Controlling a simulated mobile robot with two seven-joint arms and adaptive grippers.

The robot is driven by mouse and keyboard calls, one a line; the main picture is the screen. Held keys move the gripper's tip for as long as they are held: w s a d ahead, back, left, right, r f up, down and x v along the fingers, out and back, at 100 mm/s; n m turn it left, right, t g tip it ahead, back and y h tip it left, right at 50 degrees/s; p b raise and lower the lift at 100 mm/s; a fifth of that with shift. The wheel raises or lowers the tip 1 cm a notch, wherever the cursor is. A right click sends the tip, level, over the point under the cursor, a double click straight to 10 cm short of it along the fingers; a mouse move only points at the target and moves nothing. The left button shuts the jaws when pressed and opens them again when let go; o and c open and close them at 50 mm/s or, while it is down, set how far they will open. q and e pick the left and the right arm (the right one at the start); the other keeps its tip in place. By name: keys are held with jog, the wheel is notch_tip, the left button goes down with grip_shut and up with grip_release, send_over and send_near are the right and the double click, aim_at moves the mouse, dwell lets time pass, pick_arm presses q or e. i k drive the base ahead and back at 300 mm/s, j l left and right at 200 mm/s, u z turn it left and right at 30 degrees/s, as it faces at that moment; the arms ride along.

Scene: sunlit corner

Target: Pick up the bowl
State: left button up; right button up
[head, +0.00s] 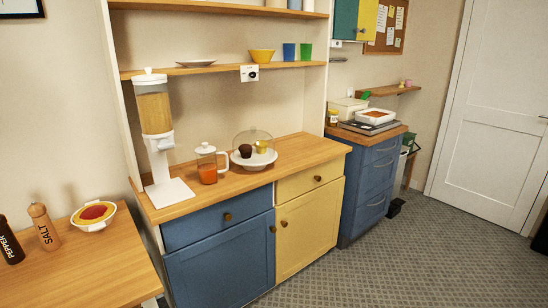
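A small yellow bowl (262,56) sits upright on the lower wall shelf (220,68), between a white plate (196,63) and a blue cup (289,52). A white bowl-like dish (94,226) with red and yellow contents stands on the wooden table at the lower left. I cannot tell which of the two the task names. Neither of my grippers shows in the head view.
A cereal dispenser (155,125), a jug with orange liquid (207,168) and a glass-domed cake stand (254,162) stand on the cabinet counter below the shelf. Salt (44,228) and pepper (10,240) mills stand near the white dish. The grey floor (430,245) at right is clear.

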aim_at(258, 56)
jog(key=i+l+u, duration=0.15)
jog(key=i+l, duration=1.55)
